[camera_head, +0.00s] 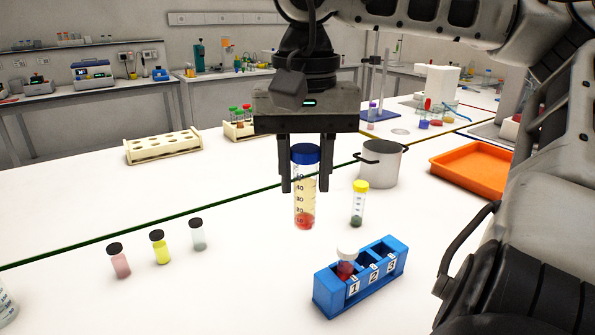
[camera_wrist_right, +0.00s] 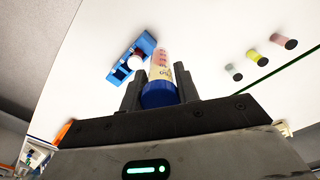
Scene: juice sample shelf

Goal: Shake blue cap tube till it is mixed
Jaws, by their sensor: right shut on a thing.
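My right gripper (camera_head: 306,185) is shut on the blue cap tube (camera_head: 304,205) near its cap. The tube is upright, with a red layer at the bottom and a pale yellow layer above it. It looks held above the white table. In the right wrist view the tube (camera_wrist_right: 159,68) points away from the camera, its blue cap between the fingers (camera_wrist_right: 160,92). My left gripper is not in view.
A blue rack (camera_head: 330,298) numbered 1 to 3 holds a white-capped tube (camera_head: 346,262). A yellow-capped tube (camera_head: 358,205) stands right of the held tube. Three black-capped vials (camera_head: 159,247) stand left. A metal pot (camera_head: 381,168) and orange tray (camera_head: 470,165) are behind right.

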